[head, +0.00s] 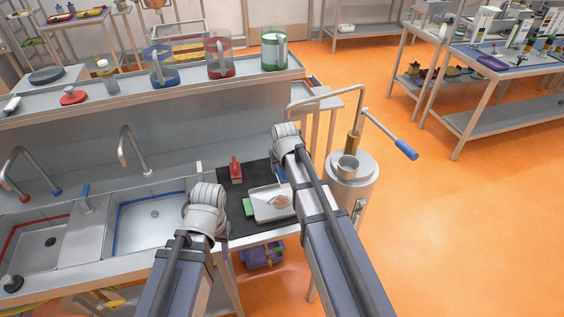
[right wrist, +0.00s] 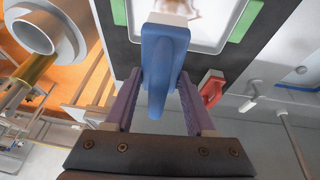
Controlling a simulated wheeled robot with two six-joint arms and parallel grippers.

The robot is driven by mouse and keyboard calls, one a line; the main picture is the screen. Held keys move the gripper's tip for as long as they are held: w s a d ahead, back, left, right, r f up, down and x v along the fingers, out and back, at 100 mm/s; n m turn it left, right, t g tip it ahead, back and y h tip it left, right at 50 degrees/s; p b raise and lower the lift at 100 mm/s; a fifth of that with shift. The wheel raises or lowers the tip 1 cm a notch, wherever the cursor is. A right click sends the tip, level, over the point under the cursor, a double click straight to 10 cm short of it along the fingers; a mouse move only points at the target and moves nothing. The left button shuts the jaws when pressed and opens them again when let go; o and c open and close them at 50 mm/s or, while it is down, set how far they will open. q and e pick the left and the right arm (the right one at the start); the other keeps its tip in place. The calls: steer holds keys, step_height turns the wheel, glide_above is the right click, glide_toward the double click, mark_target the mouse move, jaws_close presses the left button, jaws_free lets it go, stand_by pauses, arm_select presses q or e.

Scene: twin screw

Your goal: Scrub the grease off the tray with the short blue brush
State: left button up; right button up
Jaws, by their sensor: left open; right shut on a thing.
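The tray (head: 270,204) is pale, with a brown grease patch (head: 282,201). It lies on a black mat (head: 238,219) on the counter right of the sinks, with green blocks (head: 248,207) at its edge. In the right wrist view my right gripper (right wrist: 160,88) is shut on the blue brush (right wrist: 165,48) by its handle. The brush's head points toward the tray's edge (right wrist: 228,42); whether it touches the tray I cannot tell. My left gripper (head: 206,203) is open in front of the right sink; its fingers are mostly hidden.
A red brush (head: 236,169) lies on the mat behind the tray. Two sinks (head: 152,218) with taps are to the left. Several jugs (head: 219,58) stand on the rear shelf. A metal cylinder with a blue-handled lever (head: 404,148) stands right of the counter.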

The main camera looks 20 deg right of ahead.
steer(key=shift+f+b, duration=2.55)
steer(key=shift+f, duration=0.05)
